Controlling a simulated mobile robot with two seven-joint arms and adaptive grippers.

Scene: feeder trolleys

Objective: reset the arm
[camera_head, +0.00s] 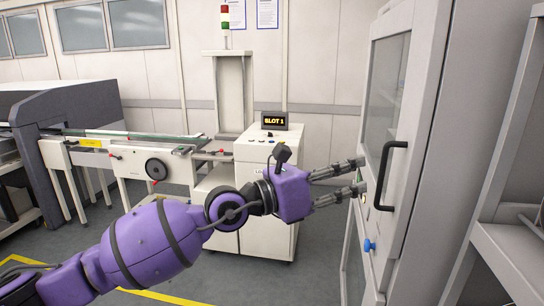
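My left arm (150,240), purple with black joints, reaches in from the lower left across the view. Its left gripper (362,176) points right, with its two grey fingers spread apart and nothing visible between them. The fingertips are close to the front of a tall grey cabinet, left of its black door handle (390,176). I cannot tell whether they touch the cabinet. My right gripper is not in view.
The tall grey cabinet (425,90) with a glass door stands at the right. A conveyor (135,158) is at the left. Grey shelving (515,240) is at the far right. Some floor is clear.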

